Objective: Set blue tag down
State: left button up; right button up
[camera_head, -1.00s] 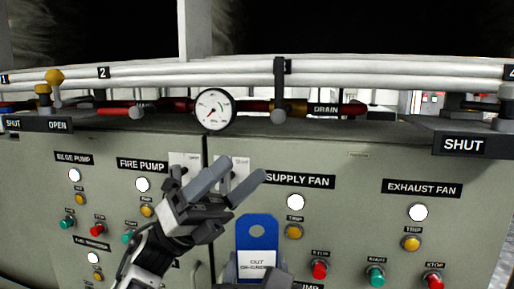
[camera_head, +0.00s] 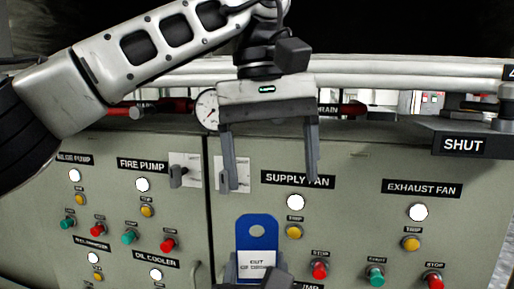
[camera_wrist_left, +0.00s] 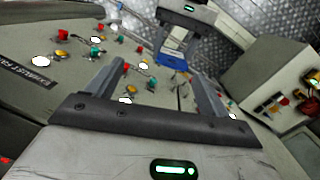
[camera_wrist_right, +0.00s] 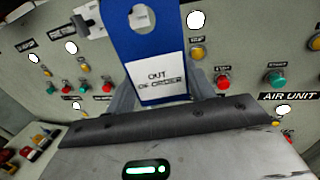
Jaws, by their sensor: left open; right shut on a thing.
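The blue tag (camera_head: 257,236) has a hole near its top and a white label reading "OUT OF ORDER". It is upright in front of the panel, low in the head view. My right gripper (camera_head: 260,272) is shut on its lower part. In the right wrist view the tag (camera_wrist_right: 150,55) stands between the fingers (camera_wrist_right: 165,95). My left gripper (camera_head: 270,175) is open and empty, fingers pointing down, above the tag and in front of the gauge and panel. The left wrist view also shows the blue tag (camera_wrist_left: 173,62) beyond the left fingers (camera_wrist_left: 160,85).
The grey control panel (camera_head: 345,235) carries lamps, buttons and labels. Two switches on white plates, one at the fire pump (camera_head: 185,172), sit near the left gripper. A pressure gauge (camera_head: 207,110) and pipes run above a ledge. A SHUT sign (camera_head: 464,145) juts out at right.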

aim_at(257, 215)
pick_arm(q)
jog(key=shift+w+a+r+t+y, duration=0.3)
jog(key=shift+a+r+t+y, duration=0.1)
jog(key=shift+a+r+y, duration=0.35)
jog(key=shift+a+f, duration=0.2)
jog(key=shift+f, duration=0.15)
notch_tip(257, 215, down, 11)
jog(key=shift+f, duration=0.15)
jog(key=c, duration=1)
jog(key=shift+c, duration=0.2)
pick_arm(e)
jog(key=o, duration=1)
